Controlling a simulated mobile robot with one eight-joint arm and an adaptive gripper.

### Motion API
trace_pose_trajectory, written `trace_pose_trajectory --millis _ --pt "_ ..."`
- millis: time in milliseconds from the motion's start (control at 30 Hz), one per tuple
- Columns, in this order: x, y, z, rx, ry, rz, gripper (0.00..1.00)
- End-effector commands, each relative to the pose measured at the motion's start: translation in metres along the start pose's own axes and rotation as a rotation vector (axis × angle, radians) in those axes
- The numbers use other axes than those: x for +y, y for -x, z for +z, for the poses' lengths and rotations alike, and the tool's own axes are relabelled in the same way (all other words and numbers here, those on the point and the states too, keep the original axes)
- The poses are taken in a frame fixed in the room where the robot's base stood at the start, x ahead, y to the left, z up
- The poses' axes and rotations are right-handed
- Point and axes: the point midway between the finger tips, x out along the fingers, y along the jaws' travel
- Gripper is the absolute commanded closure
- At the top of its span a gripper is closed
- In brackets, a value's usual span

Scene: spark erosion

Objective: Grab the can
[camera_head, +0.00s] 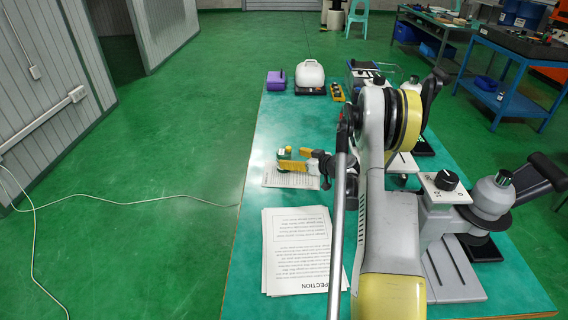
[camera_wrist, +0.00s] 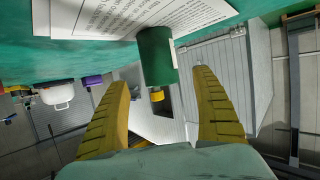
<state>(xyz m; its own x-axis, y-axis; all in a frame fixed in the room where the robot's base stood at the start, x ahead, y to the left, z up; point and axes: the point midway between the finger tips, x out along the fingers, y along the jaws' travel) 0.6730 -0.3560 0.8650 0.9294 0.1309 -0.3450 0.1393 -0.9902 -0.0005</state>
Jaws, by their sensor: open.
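The can (camera_head: 283,153) is a small green cylinder with a yellow top, upright at the table's left side by a printed sheet. In the wrist view, which is upside down, its green body (camera_wrist: 155,52) hangs from the top with the yellow part below. My gripper (camera_head: 291,159) has yellow fingers and is open at the can. In the wrist view my gripper (camera_wrist: 161,78) shows one finger left and one right of the can, with gaps on both sides. I cannot tell how far the can reaches between the fingertips. The near finger partly covers the can in the head view.
Printed pages (camera_head: 297,245) lie on the green table (camera_head: 250,215). A purple box (camera_head: 276,82), a white container (camera_head: 311,75) and a yellow-black device (camera_head: 337,92) stand at the far end. Microscope-like instruments (camera_head: 440,195) crowd the right side. Floor left of the table is mostly clear.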

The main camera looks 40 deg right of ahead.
Motion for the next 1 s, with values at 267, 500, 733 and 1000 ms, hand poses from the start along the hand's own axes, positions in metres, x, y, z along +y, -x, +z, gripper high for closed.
trace_pose_trajectory --millis 267,500,733,1000 --pt "-0.002 -0.036 0.005 0.001 0.000 -0.002 0.23" --pt "-0.001 -0.052 0.001 0.002 0.000 0.001 0.23" --pt "-0.001 -0.052 0.001 0.002 0.000 0.001 0.62" --pt "-0.002 -0.051 0.001 0.002 0.000 0.001 0.90"
